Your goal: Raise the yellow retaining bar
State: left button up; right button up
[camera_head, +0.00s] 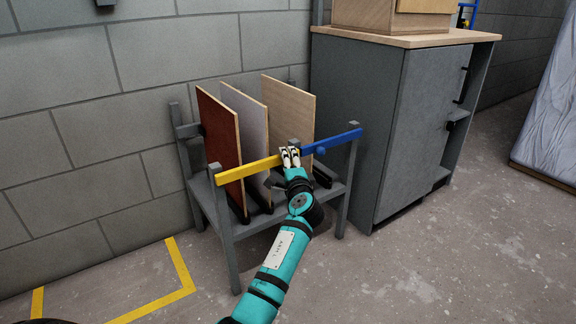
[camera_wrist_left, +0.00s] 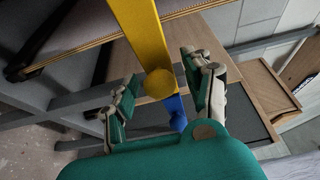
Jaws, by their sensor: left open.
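The yellow retaining bar (camera_head: 247,169) lies nearly level across the front left of a grey rack, from the left front post to the middle. In the left wrist view the yellow bar (camera_wrist_left: 146,38) carries a round yellow knob (camera_wrist_left: 158,83). My left gripper (camera_head: 290,151) is at the bar's right end. In the wrist view its fingers (camera_wrist_left: 160,70) stand open on either side of the bar and knob, with gaps visible. A blue bar (camera_head: 335,140) with a blue knob continues to the right. My right gripper is not in view.
Red (camera_head: 219,140), grey (camera_head: 247,125) and plain wood (camera_head: 291,105) panels stand upright in the rack (camera_head: 226,230) behind the bars. A grey cabinet (camera_head: 388,130) stands close on the right. The floor in front is clear, with yellow tape (camera_head: 183,270) at left.

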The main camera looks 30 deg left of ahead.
pick_arm(q)
jog(key=shift+c, duration=0.2)
grip_shut()
dwell(0.3)
